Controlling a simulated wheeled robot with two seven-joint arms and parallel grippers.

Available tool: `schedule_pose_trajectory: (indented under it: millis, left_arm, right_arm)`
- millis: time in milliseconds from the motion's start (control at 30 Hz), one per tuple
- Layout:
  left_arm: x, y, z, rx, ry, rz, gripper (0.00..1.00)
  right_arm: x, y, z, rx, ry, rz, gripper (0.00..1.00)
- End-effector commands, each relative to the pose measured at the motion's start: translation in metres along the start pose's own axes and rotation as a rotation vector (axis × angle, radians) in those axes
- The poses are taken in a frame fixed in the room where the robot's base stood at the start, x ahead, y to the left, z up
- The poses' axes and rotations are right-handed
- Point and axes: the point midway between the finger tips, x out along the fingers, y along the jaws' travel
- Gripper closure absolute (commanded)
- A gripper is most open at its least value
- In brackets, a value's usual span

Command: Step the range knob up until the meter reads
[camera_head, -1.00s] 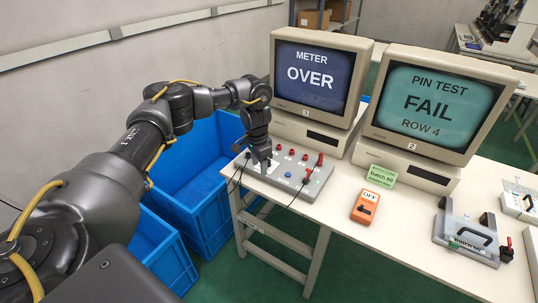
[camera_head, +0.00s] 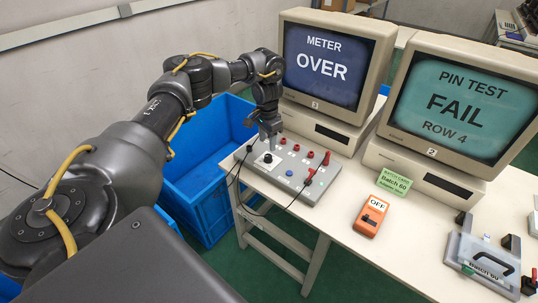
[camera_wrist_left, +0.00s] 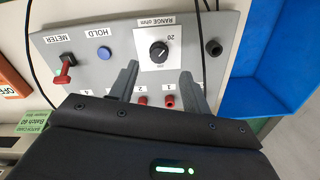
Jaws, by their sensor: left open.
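The range knob (camera_head: 268,158) is a small black dial on a white plate at the left of the grey panel (camera_head: 327,184). The left wrist view shows the knob (camera_wrist_left: 159,52) upside down, with "RANGE ohm" and "20" beside it. The meter screen (camera_head: 322,66) reads "METER OVER". My left gripper (camera_head: 271,143) is above the panel, close to the knob. In the left wrist view its fingers (camera_wrist_left: 160,82) are spread and empty, apart from the knob. My right gripper is not in view.
An orange switch box (camera_head: 370,216) reads "OFF". A second monitor (camera_head: 460,95) shows "PIN TEST FAIL ROW 4". Blue crates (camera_head: 185,175) stand left of the table.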

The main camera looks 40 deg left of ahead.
Motion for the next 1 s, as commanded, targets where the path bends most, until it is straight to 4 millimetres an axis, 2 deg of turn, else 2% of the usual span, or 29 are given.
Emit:
schedule_pose_trajectory:
  millis: [33, 200, 400, 767, 833, 1000]
  left_arm:
    - [0.011, 0.001, 0.0, 0.001, -0.003, 0.001, 0.52]
    - [0.04, 0.002, -0.001, 0.003, -0.003, 0.0, 0.52]
    - [0.062, 0.002, -0.003, 0.005, -0.001, 0.0, 0.52]
    - [0.069, 0.002, -0.003, 0.006, 0.001, 0.0, 0.52]
    - [0.069, 0.002, -0.003, 0.006, 0.001, 0.0, 0.57]
    - [0.069, 0.002, -0.003, 0.006, 0.001, 0.0, 0.8]
  right_arm:
    - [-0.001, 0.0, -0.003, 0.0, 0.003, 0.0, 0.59]
    - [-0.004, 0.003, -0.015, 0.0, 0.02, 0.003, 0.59]
    - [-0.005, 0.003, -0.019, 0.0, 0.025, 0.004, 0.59]
    - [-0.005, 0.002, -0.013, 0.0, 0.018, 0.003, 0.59]
    - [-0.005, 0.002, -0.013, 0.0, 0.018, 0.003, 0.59]
    - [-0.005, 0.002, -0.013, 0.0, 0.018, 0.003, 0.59]
